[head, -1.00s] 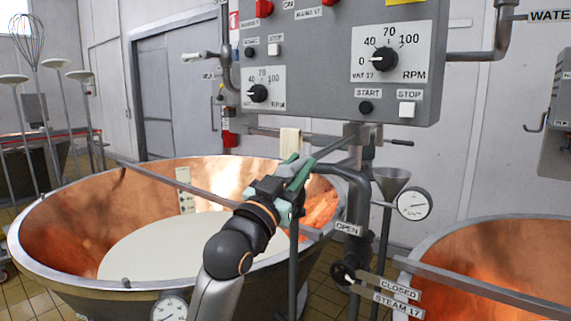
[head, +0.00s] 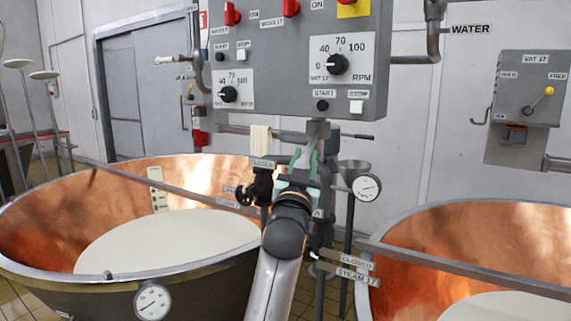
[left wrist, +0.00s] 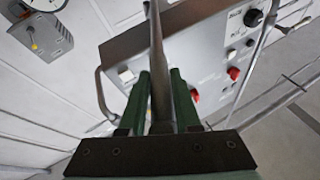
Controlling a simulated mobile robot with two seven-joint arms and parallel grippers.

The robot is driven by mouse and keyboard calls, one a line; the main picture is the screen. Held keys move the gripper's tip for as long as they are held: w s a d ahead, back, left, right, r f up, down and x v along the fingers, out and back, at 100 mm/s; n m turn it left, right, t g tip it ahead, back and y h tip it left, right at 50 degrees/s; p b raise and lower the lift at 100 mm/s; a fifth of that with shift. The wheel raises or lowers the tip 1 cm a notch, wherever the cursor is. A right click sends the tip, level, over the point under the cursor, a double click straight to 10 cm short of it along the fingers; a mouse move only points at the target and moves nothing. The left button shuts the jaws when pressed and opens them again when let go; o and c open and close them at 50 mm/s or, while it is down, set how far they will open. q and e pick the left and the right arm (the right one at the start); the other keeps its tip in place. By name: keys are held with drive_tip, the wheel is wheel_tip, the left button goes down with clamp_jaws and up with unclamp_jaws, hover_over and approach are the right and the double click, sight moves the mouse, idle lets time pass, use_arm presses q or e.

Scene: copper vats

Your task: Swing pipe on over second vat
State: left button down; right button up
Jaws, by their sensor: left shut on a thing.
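My left gripper (head: 306,163) is in front of the post below the control panel, between the two vats. It is shut on the swing pipe, a grey metal tube (left wrist: 157,70) that runs up between the green fingers in the left wrist view. In the head view the gripper and arm hide most of the pipe. The right-hand copper vat (head: 420,237) holds white liquid and lies right of the gripper. The left-hand copper vat (head: 50,225), also with white liquid, lies left of it. My right gripper is not in view.
The control panel (head: 280,100) with dials hangs above the gripper. Steam valve handles (head: 250,190) sit close beside the arm. Flat bars cross both vats.

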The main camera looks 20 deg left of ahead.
use_arm(q)
drive_tip(key=shift+d+r, duration=0.15)
drive_tip(key=shift+d, duration=0.55)
drive_tip(key=c, duration=1)
unclamp_jaws()
drive_tip(key=shift+s, duration=0.1)
drive_tip(key=shift+o, duration=0.7)
drive_tip(key=shift+s+r, duration=0.1)
drive_tip(key=shift+s, duration=0.05)
drive_tip(key=shift+o, duration=1)
drive_tip(key=shift+f, duration=0.25)
